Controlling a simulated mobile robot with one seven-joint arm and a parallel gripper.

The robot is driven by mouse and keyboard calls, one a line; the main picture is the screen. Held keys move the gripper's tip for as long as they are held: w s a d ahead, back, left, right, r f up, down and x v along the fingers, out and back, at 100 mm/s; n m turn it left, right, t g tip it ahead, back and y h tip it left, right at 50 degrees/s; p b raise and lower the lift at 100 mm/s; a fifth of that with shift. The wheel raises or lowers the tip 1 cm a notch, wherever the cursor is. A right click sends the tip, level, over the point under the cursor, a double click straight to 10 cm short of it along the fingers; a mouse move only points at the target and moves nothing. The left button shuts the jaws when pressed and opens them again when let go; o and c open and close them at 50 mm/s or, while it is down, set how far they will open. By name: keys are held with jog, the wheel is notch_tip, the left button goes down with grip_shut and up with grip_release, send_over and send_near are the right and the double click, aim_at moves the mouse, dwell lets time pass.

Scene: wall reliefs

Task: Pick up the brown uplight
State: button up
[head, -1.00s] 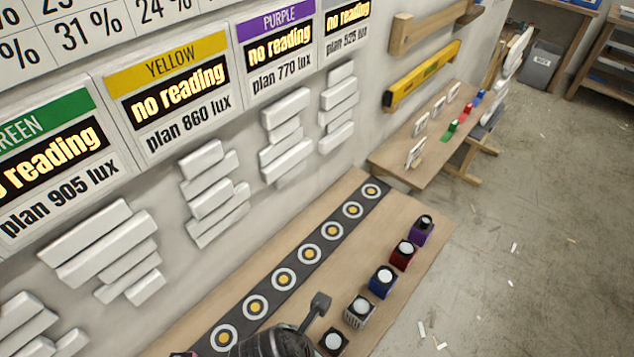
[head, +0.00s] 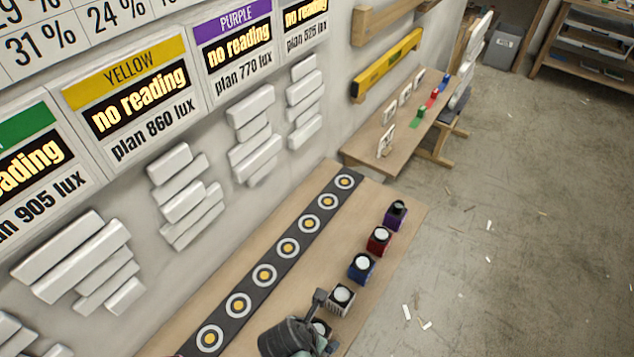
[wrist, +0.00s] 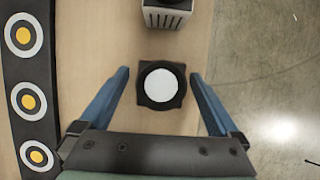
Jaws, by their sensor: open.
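The uplight that I take as the brown one (wrist: 162,85) is a dark square block with a dark ring and a round white top. In the wrist view it stands upright on the bench, between my fingers. My gripper (wrist: 160,76) is open, with one blue finger at each side of it and a gap on both sides. In the head view my gripper's dark housing hides most of this uplight (head: 321,327), so its body colour is hard to tell. The fingers are hidden there.
A grey ribbed uplight (head: 341,299) stands close beyond it, then blue (head: 361,267), red (head: 379,240) and purple (head: 396,214) ones in a row. A dark strip with ringed discs (head: 264,275) runs along the wall side. The bench edge and open floor lie right.

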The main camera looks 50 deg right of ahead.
jog(key=shift+d+f, duration=0.1)
jog(key=shift+f, duration=0.2)
grip_shut()
dwell(0.4)
